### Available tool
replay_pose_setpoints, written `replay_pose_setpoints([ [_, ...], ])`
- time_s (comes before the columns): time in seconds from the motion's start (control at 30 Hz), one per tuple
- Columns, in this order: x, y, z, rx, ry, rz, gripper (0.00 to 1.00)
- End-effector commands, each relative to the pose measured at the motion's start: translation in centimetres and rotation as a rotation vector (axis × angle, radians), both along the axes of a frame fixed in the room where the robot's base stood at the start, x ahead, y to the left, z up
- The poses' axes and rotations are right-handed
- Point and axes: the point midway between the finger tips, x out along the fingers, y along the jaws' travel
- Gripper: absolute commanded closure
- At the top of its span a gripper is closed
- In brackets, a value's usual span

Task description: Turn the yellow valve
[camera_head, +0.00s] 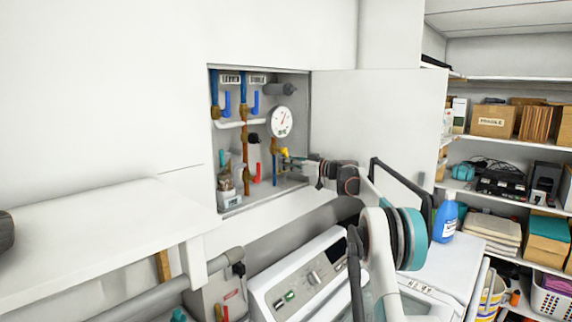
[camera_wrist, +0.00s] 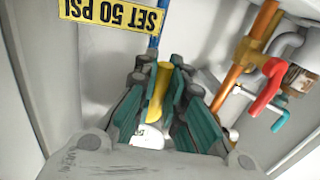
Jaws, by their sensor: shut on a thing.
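The yellow valve (camera_head: 284,152) is on the pipework inside the open wall cabinet, low and right of the white gauge. My gripper (camera_head: 290,162) reaches into the cabinet from the right. In the wrist view the valve's yellow handle (camera_wrist: 159,88) lies between the two green-padded fingers of my gripper (camera_wrist: 161,75), which are shut on it. A blue pipe (camera_wrist: 154,42) runs beyond the handle. The fingers hide part of the handle's sides.
A red valve handle (camera_wrist: 268,88) on copper pipe is to the right in the wrist view. Blue handles (camera_head: 227,103) and a gauge (camera_head: 281,121) are higher in the cabinet. The open cabinet door (camera_head: 390,115) stands right, behind my arm. A washer (camera_head: 305,280) is below.

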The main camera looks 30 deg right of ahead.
Motion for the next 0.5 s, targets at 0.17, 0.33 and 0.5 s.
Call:
replay_pose_setpoints([
  [0.17,-0.06,-0.06,-0.36,-0.006,0.002,0.001,1.0],
  [0.33,-0.04,-0.07,-0.29,-0.005,0.002,0.001,0.69],
  [0.5,-0.03,-0.03,-0.16,-0.002,0.001,0.0,0.69],
])
